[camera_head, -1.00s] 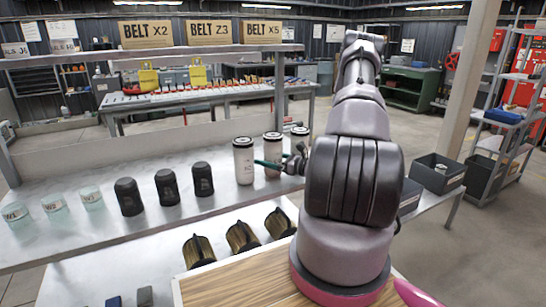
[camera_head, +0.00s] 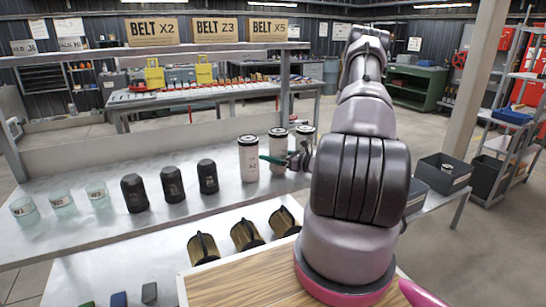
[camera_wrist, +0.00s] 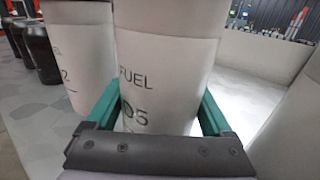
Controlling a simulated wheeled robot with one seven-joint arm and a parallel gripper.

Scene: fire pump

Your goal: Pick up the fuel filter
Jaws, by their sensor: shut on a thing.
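A white canister marked 2 (camera_head: 248,160) stands close on the left, and another (camera_head: 305,133) close on the right. Black filters (camera_head: 171,184) and glass jars (camera_head: 60,202) stand further left on the bench (camera_head: 110,245). Gold-and-black parts (camera_head: 245,235) lie on the lower front surface.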

